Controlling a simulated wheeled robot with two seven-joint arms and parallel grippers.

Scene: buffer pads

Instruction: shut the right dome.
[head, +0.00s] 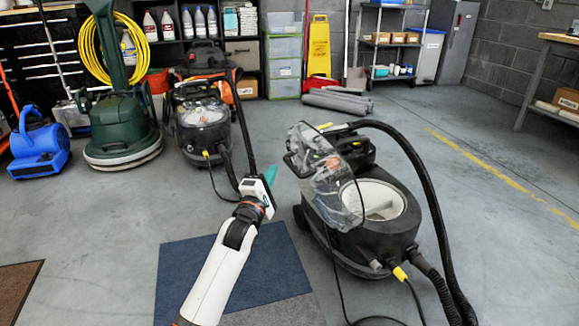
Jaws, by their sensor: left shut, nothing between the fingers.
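The right extractor (365,240) is a black machine with a round white-rimmed opening on top. Its clear dome (330,175) stands tilted up at the opening's left side, so the opening is uncovered. My left arm reaches up from the bottom, and my left gripper (269,176), with teal fingers, is shut and empty. It is to the left of the dome, with a gap between them in the picture. My right gripper is not in view. Another extractor (203,130) with a clear dome stands farther back on the left, its dome apparently down.
A black hose (433,200) arches over the right extractor's right side, and cords trail on the floor. A blue mat (285,265) lies under my arm. A green floor machine (120,125) and blue blower (40,145) stand left. The floor at right is clear.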

